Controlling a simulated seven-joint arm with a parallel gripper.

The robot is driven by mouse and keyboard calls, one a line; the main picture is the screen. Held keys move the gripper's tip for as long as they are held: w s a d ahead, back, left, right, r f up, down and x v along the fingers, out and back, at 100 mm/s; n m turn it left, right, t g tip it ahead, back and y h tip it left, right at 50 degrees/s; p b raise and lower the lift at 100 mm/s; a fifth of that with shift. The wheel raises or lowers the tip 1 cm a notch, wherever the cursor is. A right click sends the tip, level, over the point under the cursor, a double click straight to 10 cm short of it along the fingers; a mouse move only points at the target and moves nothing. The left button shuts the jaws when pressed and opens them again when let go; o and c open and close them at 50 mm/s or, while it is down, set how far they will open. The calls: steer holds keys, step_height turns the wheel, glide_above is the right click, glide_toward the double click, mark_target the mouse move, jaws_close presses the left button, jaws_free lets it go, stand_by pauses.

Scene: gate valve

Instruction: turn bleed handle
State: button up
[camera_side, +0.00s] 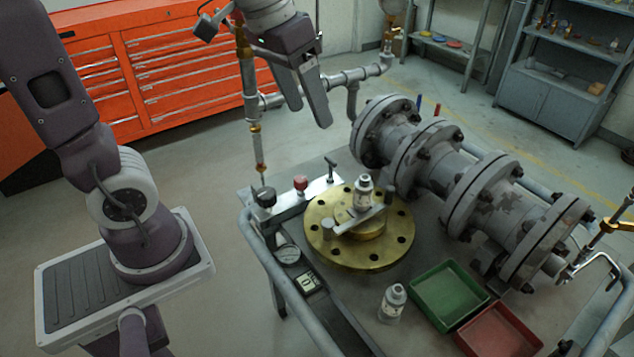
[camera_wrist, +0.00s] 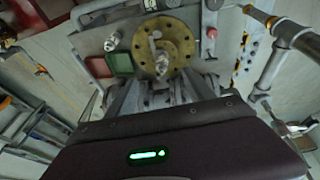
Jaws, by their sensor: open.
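A grey manifold block (camera_side: 290,205) lies on the cart. It carries a black knob (camera_side: 265,197), a red knob (camera_side: 300,184) and a dark T-shaped handle (camera_side: 330,168). None is labelled, so I cannot tell for sure which is the bleed handle. In the wrist view the red knob (camera_wrist: 212,33) is right of the brass flange. A lever (camera_side: 360,220) lies across the brass flange (camera_side: 325,248). My gripper (camera_side: 309,113) is open and empty, above the far side of the cart and apart from everything. In the wrist view its fingers are partly hidden.
A green tray (camera_side: 450,293) and a red tray (camera_side: 498,330) lie right. A flanged pipe (camera_side: 460,185) runs behind. A vertical pipe (camera_side: 250,100) stands left of my gripper.

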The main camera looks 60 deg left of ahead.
steer(key=w+a+f+g, duration=0.1)
steer(key=w+a+f, duration=0.25)
steer(key=w, duration=0.25)
steer(key=g+y, duration=0.1)
steer(key=g, duration=0.1)
glide_above(331, 159)
step_height(331, 159, down, 17)
steer(key=shift+f, duration=0.1)
step_height(331, 159, down, 7)
steer(key=shift+r, duration=0.1)
jaws_close()
